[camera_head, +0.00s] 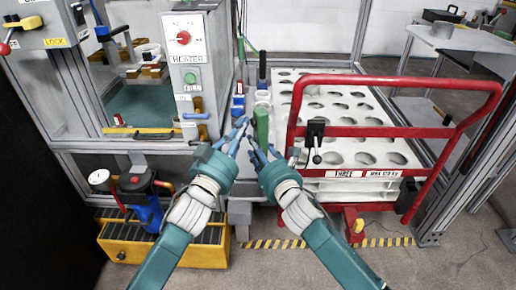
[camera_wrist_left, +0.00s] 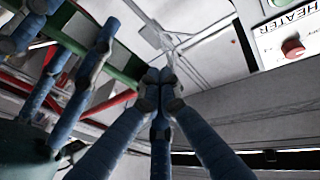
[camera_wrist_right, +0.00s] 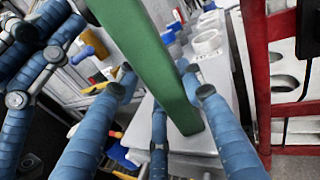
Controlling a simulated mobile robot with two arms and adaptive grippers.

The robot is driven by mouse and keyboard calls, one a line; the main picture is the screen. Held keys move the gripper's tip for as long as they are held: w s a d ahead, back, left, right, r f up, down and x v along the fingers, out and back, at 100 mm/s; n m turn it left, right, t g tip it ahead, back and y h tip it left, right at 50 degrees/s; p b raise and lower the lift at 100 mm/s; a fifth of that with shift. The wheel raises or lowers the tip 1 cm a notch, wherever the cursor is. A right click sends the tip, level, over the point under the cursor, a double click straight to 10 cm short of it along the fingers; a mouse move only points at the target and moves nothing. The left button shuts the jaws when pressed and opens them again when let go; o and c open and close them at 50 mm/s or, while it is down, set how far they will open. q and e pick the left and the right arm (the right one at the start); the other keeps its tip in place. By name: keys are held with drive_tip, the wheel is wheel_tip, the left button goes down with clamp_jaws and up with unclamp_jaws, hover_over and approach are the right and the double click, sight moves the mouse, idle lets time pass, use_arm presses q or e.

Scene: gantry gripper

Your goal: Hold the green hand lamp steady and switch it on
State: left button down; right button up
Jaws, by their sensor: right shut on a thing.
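The green hand lamp (camera_head: 262,126) stands roughly upright by the bench between the heater cabinet and the red cart. My right gripper (camera_head: 261,153) is shut on its lower part. In the left wrist view a green strip of the lamp (camera_wrist_left: 125,79) shows beside my left gripper (camera_wrist_left: 160,78). My left gripper has its fingertips drawn together with nothing between them, just left of the lamp and apart from it. The lamp's switch cannot be made out.
The heater cabinet (camera_head: 190,65) stands to the left. The red cart rail (camera_head: 390,80) and a white tray with round pockets (camera_head: 355,110) are close on the right.

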use_arm(q)
drive_tip(key=shift+d, duration=0.1)
idle(0.4)
drive_tip(key=shift+w+d, duration=0.15)
drive_tip(key=shift+d, duration=0.2)
drive_tip(key=shift+a, duration=0.4)
drive_tip(key=shift+s, duration=0.2)
drive_tip(key=s+a, duration=0.2)
drive_tip(key=a, duration=0.3)
drive_tip(key=shift+s+a, duration=0.15)
drive_tip(key=shift+a, duration=0.15)
idle(0.4)
